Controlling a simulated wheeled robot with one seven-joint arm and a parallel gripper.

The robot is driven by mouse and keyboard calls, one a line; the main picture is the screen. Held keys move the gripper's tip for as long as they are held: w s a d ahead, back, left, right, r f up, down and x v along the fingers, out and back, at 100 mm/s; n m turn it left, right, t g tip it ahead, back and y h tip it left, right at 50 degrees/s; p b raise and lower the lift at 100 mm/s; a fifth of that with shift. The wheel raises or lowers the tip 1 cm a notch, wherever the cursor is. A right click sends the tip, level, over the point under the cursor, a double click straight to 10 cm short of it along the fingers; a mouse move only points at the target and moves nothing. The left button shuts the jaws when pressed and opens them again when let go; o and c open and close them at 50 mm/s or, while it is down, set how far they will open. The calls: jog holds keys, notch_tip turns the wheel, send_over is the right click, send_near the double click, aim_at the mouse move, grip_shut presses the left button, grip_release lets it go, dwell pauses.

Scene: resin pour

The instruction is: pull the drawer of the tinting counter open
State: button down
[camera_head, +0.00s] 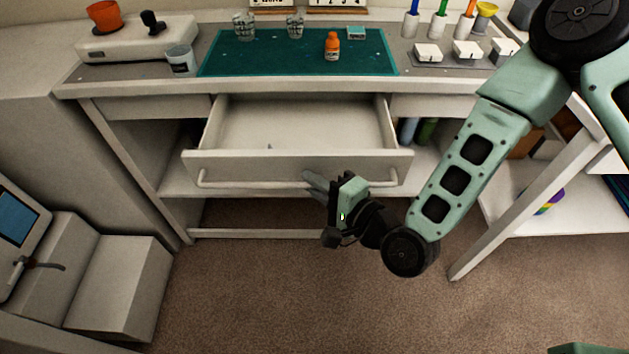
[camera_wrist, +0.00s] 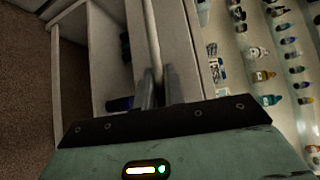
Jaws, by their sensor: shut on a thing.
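The drawer (camera_head: 298,163) of the tinting counter (camera_head: 85,88) stands pulled out well beyond the counter front, and I see into its pale interior. A long bar handle (camera_head: 250,184) runs across its front. My gripper (camera_head: 312,181) is at the handle, right of its middle, with its fingers shut on the bar. In the wrist view my fingers (camera_wrist: 158,88) close around the handle (camera_wrist: 152,40), with the drawer front beside it. A small dark thing that I cannot make out lies in the drawer near its front.
On the counter are a teal mat (camera_head: 290,62), an orange bottle (camera_head: 332,46), clear cups, a scale (camera_head: 140,42) and a grey-white cup (camera_head: 181,60). A grey stepped unit (camera_head: 120,285) stands at the left. The carpet (camera_head: 270,290) before the drawer is clear.

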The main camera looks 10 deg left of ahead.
jog(key=c, duration=1.5)
grip_release()
jog(key=p+v, duration=0.7)
jog(key=v, duration=1)
jog(key=shift+d+p, duration=0.2)
jog(key=shift+p, duration=0.2)
